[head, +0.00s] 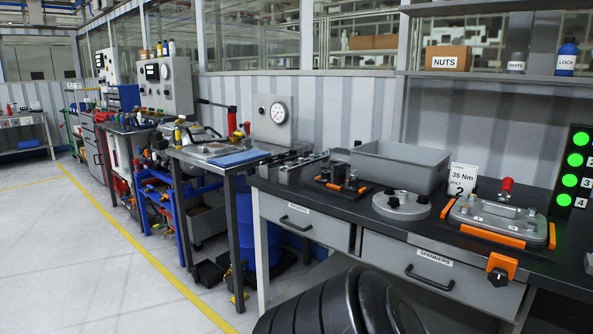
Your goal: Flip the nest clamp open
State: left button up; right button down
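On the workbench at the right of the head view, a grey metal unit with a plate lid (490,213) sits in a nest with orange edge pieces (492,237). A clamp with a red handle (507,186) stands at the back edge of this nest, its handle pointing up. The clamp is small here, and I cannot tell whether its arm presses on the unit. Neither of my grippers is in view. Dark rounded parts, probably my own arm, show at the bottom middle, below the bench front.
Left of the nest are a round grey flanged part (401,206), a grey bin (400,167) and a "35 Nm" card (463,179). An orange bracket with a black knob (501,270) juts from the bench front. A panel with green lights (573,172) stands at the right.

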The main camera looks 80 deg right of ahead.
aim_at(507, 183)
jog(key=z, duration=3.05)
